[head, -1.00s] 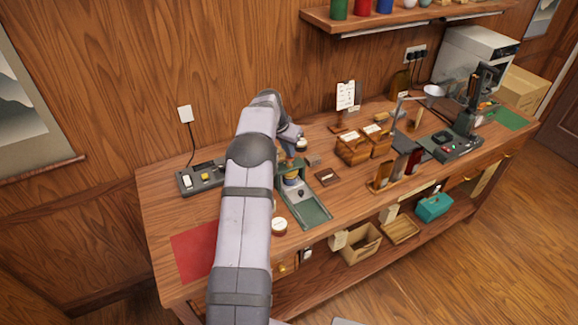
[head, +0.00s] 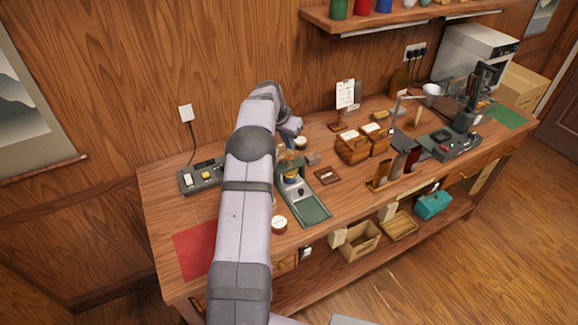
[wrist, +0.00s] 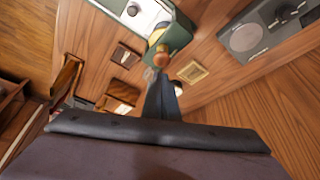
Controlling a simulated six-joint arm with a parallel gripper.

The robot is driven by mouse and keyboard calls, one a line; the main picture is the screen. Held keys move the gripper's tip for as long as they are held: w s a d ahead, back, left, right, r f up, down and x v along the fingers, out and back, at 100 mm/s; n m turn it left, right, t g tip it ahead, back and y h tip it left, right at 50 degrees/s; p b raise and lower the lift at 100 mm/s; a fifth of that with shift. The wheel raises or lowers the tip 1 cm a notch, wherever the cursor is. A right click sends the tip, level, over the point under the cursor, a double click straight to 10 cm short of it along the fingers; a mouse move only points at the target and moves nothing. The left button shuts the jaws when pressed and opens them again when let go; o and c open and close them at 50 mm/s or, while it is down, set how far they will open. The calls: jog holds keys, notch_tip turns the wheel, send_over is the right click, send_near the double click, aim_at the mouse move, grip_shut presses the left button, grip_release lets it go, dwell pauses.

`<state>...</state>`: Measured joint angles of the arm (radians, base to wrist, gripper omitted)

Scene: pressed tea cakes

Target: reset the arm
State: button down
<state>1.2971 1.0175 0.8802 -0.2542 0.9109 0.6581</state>
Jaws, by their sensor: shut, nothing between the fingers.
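My gripper (wrist: 163,82) shows in the wrist view as dark fingers, closed together with nothing between them. Beyond the fingertips are the green press-like stand (wrist: 180,36) and a round wooden knob (wrist: 193,71); I cannot tell the exact gap. In the head view my arm reaches over the left part of the workbench, and my gripper is mostly hidden behind the wrist. The green stand (head: 311,208) is partly covered by my arm there.
A grey control box (head: 203,177) and red mat (head: 193,252) lie left of my arm. A round white-topped container (head: 279,224) sits close on its right. Wooden boxes (head: 352,150), a card stand (head: 345,95) and a dark machine (head: 455,143) stand further right. A shelf (head: 420,15) hangs above.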

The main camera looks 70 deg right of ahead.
jog(key=w+a+r+n+t+y+b, duration=0.15)
jog(key=w+a+n, duration=0.35)
jog(key=w+a, duration=1.1)
jog(key=w+a+n, duration=0.2)
jog(key=w+a, duration=0.2)
jog(key=a, duration=0.3)
jog(key=w+a+n, duration=0.3)
jog(key=a, duration=0.5)
jog(key=s+a+f+n+y+b, duration=0.1)
jog(key=a+n, duration=0.2)
jog(key=a, duration=0.8)
jog(key=s+a+n+y+b, duration=0.1)
jog(key=s+a+n, duration=0.15)
jog(key=a, duration=0.75)
jog(key=s+a+f+n, duration=0.3)
jog(key=s+a+n, duration=0.2)
jog(key=s+a, duration=0.5)
jog(key=shift+s+a+n+y, duration=0.25)
jog(key=shift+a+n+y, duration=0.15)
jog(key=shift+a, duration=0.7)
